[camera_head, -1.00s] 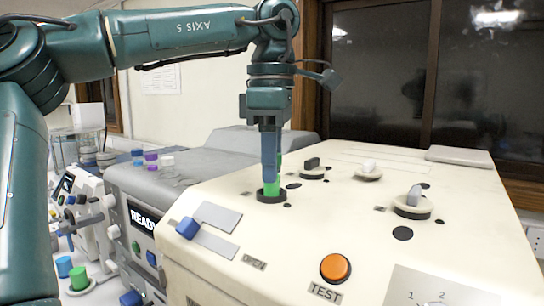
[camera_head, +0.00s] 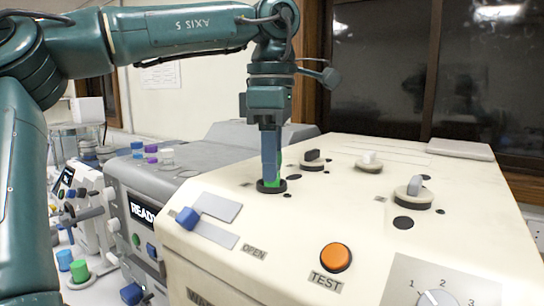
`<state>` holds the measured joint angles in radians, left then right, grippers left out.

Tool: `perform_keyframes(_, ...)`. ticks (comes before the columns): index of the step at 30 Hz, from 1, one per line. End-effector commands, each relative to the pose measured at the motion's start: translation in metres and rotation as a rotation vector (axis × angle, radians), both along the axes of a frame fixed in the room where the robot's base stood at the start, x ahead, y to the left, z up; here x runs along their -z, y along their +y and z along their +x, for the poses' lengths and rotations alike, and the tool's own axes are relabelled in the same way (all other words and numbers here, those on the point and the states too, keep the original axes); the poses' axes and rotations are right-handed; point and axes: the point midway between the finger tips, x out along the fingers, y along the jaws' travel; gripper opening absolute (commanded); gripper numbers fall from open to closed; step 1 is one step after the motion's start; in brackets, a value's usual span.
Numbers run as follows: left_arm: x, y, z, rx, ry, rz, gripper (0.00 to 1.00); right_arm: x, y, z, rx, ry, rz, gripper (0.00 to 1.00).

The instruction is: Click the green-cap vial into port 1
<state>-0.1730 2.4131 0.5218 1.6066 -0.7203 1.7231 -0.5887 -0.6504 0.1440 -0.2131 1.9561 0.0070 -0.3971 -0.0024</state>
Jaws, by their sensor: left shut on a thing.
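My left gripper (camera_head: 270,165) points straight down over the cream machine (camera_head: 340,210) and is shut on the green-cap vial (camera_head: 280,160). Only a strip of green shows beside the blue fingers. The vial stands upright, its lower end at a black ring-shaped port (camera_head: 271,187) on the machine's top. I cannot tell how deep it sits, and no number can be read beside this port. My right gripper is not in view.
An orange TEST button (camera_head: 335,257), a numbered dial (camera_head: 436,298) and a blue-handled slider (camera_head: 187,218) are on the cream machine. Knobs (camera_head: 414,193) stand right of the gripper. A grey READY machine (camera_head: 135,190) and loose blue and green caps (camera_head: 79,270) are at left.

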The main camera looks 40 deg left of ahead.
Motion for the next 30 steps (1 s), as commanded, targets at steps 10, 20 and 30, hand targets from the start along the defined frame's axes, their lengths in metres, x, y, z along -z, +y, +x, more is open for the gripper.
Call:
perform_keyframes(10, 0.0049, 0.0002, -0.0001, 0.000, 0.000, 0.000, 0.05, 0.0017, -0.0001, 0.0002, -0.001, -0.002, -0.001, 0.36)
perform_keyframes(20, 0.0090, 0.0001, -0.0001, 0.000, 0.000, 0.000, 0.05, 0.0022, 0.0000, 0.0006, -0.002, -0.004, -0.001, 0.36)
perform_keyframes(30, 0.0090, 0.0001, -0.0001, 0.000, 0.001, -0.001, 0.28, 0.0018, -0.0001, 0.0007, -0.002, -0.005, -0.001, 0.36)
